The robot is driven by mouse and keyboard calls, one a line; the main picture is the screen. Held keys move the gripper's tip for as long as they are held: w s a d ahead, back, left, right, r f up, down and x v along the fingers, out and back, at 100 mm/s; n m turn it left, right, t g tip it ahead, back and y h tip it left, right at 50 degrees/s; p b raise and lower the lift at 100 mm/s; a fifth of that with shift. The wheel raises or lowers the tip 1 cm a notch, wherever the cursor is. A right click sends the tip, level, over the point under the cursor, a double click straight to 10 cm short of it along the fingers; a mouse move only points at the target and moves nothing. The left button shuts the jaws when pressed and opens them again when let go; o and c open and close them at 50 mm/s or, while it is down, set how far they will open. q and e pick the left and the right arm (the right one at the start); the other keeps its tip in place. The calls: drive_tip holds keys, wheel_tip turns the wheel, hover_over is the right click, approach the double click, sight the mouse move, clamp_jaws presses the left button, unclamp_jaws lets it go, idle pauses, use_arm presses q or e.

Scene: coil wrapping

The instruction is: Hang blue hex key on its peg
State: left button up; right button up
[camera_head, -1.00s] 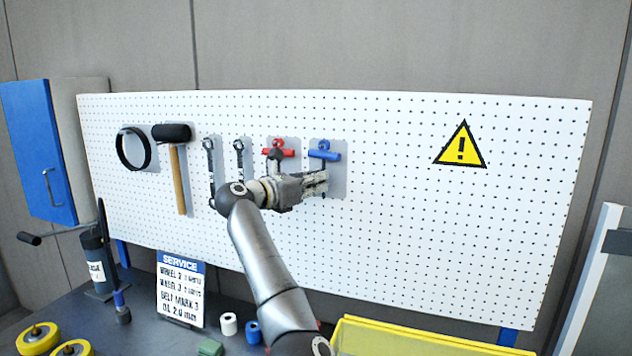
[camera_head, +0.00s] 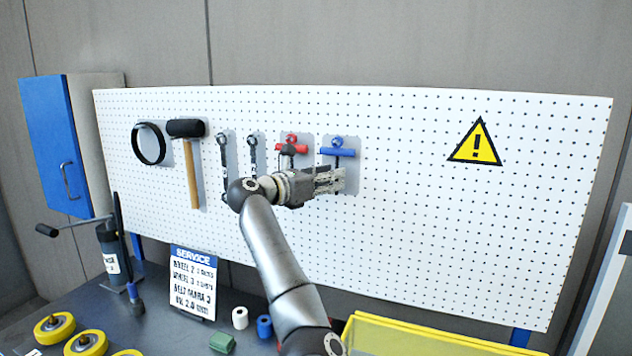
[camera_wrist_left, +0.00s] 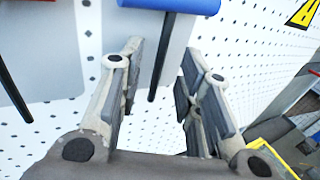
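The blue hex key (camera_head: 338,152) has a blue T-handle and a thin dark shaft. It is upright against its grey backing plate on the white pegboard, at the right end of the tool row, with its top at the peg. My left gripper (camera_head: 342,180) is just below the blue handle, in front of the shaft. In the left wrist view its fingers (camera_wrist_left: 162,85) are spread, with the dark shaft (camera_wrist_left: 161,65) showing between them and touching neither, below the blue handle (camera_wrist_left: 185,4). My right gripper is out of view.
A red hex key (camera_head: 291,148) hangs just left of the blue one. Two wrenches, a mallet (camera_head: 190,165) and a black ring (camera_head: 149,144) hang further left. A yellow bin (camera_head: 420,340) stands below. The board right of the blue key is clear up to the warning sign (camera_head: 475,145).

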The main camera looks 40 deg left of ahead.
use_arm(q)
drive_tip(key=v, duration=1.1)
drive_tip(key=shift+s, duration=0.35)
